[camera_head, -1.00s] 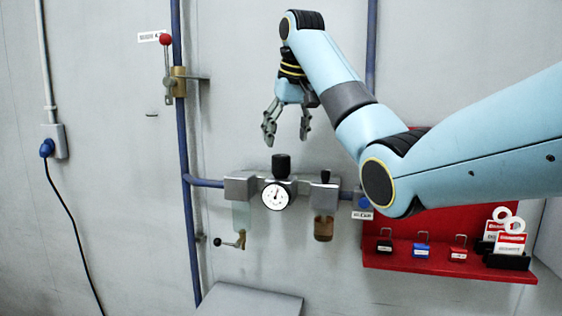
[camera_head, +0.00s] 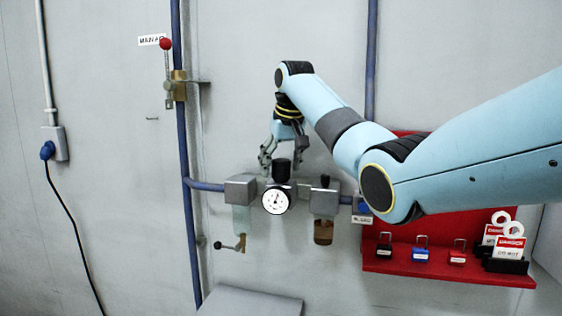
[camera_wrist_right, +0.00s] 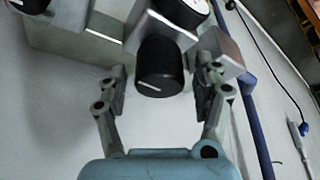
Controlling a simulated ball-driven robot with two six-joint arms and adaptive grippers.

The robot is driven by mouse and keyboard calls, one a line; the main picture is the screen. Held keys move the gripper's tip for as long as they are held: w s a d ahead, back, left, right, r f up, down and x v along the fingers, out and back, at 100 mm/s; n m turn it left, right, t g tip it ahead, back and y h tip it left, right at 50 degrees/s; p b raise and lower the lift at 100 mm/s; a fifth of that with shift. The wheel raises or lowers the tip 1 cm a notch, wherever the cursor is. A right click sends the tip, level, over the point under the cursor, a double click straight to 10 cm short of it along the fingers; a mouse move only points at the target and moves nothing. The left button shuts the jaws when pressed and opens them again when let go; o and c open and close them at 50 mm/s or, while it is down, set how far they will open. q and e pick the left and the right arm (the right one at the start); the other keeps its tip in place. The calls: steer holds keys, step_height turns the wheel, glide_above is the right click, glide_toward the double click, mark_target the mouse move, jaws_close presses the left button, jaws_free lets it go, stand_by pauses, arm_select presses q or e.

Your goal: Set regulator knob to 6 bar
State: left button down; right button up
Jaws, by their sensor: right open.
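The black regulator knob (camera_head: 281,171) stands upright on top of the regulator body, above the round white pressure gauge (camera_head: 276,200). The gauge's needle is too small to read. My right gripper (camera_head: 282,170) has come down from above, with its open fingers on either side of the knob. In the right wrist view the knob (camera_wrist_right: 160,68) sits between the two open fingers (camera_wrist_right: 160,88), with a gap on both sides. A white mark shows on the knob. The left gripper is not in view.
A blue pipe (camera_head: 184,150) runs up the wall on the left, with a red-handled valve (camera_head: 166,43). A filter bowl (camera_head: 323,232) hangs right of the gauge. A red board (camera_head: 440,266) with several padlocks and tags is at the right.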

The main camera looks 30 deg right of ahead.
steer(key=c, duration=1.2)
steer(key=m+h, duration=0.1)
steer(key=m, duration=0.2)
steer(key=m+g+h, duration=0.1)
steer(key=m, duration=0.2)
steer(key=shift+r+m, duration=0.1)
steer(key=shift+m, duration=0.3)
steer(key=m+g, duration=0.1)
steer(key=m, duration=0.2)
steer(key=m+g+h, duration=0.1)
steer(key=m, duration=0.2)
steer(key=shift+m+g+b, duration=0.4)
steer(key=shift+m+b, duration=0.1)
steer(key=shift+m, duration=0.4)
steer(key=shift+m+g+b, duration=0.3)
steer(key=shift+m+b, duration=0.4)
steer(key=shift+b, duration=0.2)
